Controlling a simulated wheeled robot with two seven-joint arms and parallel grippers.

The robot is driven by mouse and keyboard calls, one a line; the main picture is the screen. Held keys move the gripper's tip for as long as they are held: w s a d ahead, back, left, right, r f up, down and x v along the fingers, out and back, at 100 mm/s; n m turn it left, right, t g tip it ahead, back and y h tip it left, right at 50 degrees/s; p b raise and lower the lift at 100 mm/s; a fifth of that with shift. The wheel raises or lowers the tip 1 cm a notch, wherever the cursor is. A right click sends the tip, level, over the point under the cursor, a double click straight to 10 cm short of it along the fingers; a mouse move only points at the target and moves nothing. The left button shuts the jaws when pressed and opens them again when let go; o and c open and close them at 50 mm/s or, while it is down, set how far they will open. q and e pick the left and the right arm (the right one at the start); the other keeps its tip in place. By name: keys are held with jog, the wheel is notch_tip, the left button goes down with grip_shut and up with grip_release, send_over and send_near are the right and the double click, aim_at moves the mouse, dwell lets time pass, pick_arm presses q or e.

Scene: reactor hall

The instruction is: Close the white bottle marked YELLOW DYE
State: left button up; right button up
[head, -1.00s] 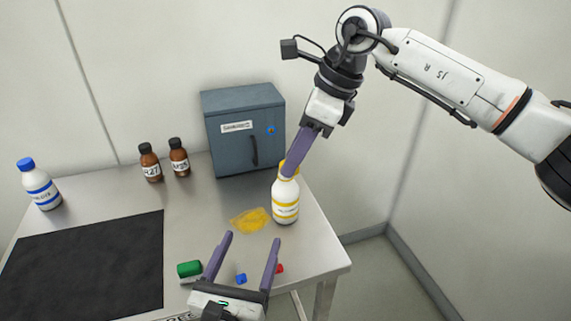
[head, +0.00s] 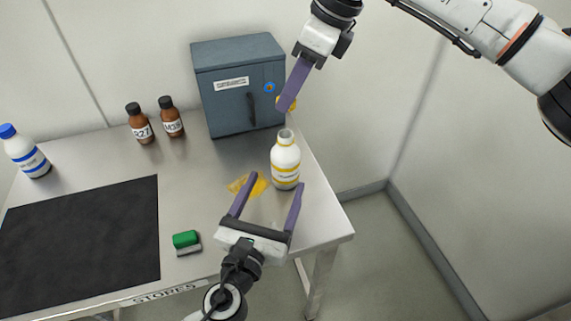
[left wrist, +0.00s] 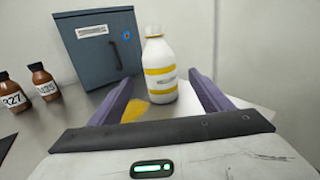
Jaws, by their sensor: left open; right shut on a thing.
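The white bottle with yellow bands (head: 285,160) stands upright near the right side of the table, its neck open at the top. Its label is too small to read. It also stands between my left fingers, farther off, in the left wrist view (left wrist: 160,68). The yellow cap (head: 286,103) is in my right gripper (head: 287,102), which is shut on it, above and apart from the bottle's neck. My left gripper (head: 270,190) is open and empty in front of the bottle, its fingers pointing toward it.
A yellow spill (head: 249,186) lies left of the bottle. The table's right edge is close by.

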pick_arm(q)
jog(key=x, duration=0.8)
jog(key=c, duration=1.6)
pick_arm(e)
send_over(284, 134)
jog(key=d, duration=0.1)
jog(key=shift+s+d+f, duration=0.1)
jog(key=shift+s+f, duration=0.05)
jog(key=shift+f, duration=2.3)
jog(key=shift+f, duration=0.9)
jog(key=shift+f, duration=0.55)
